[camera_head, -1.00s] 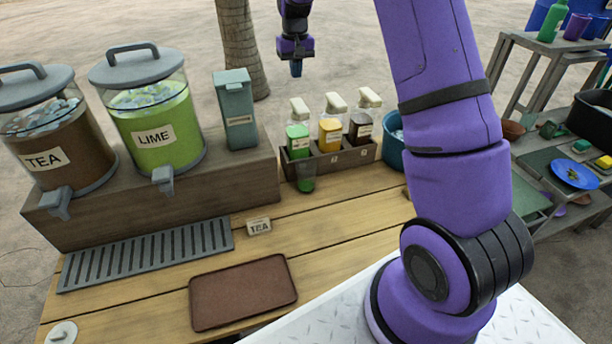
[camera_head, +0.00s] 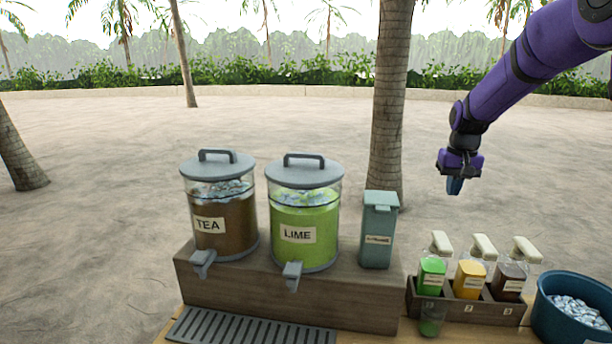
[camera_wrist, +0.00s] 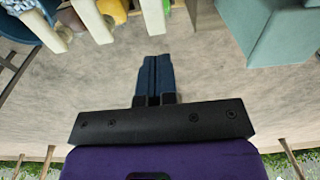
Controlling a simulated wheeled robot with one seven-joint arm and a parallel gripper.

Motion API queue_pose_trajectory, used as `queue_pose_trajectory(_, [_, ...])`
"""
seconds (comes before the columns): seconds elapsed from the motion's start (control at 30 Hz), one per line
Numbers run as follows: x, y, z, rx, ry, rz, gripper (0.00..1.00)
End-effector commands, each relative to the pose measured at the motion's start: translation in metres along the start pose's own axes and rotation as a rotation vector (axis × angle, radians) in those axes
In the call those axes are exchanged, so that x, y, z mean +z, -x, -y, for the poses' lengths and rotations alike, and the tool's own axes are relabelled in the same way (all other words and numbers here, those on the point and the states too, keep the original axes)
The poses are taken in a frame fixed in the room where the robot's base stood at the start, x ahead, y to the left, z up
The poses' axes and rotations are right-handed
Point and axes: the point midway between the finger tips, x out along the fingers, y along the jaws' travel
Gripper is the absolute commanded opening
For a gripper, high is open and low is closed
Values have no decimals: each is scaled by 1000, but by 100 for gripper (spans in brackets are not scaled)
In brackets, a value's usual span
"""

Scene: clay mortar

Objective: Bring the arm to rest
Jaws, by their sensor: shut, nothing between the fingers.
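My purple arm reaches in from the upper right in the head view. My gripper (camera_head: 454,187) points down, shut and empty, in the air above and behind the row of pump bottles. In the wrist view my gripper (camera_wrist: 153,65) shows its two dark blue fingers pressed together with only sandy ground beyond the tips. Nothing is held and the fingers touch nothing.
Tea (camera_head: 225,238) and lime (camera_head: 300,246) dispensers and a grey-green box (camera_head: 378,230) stand on a wooden riser (camera_head: 290,306). Pump bottles sit in a wooden rack (camera_head: 480,312) beside a blue ice tub (camera_head: 555,318). A palm trunk (camera_head: 389,110) rises behind. The air around the gripper is clear.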

Motion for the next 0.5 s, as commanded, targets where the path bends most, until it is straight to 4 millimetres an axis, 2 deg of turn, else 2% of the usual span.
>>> queue_pose_trajectory(0.03, [14,18,3,-5,6,-19,0])
queue_pose_trajectory(0.2, [60,62,11,-17,28,-70,0])
queue_pose_trajectory(0.5, [152,119,21,-31,69,-160,0])
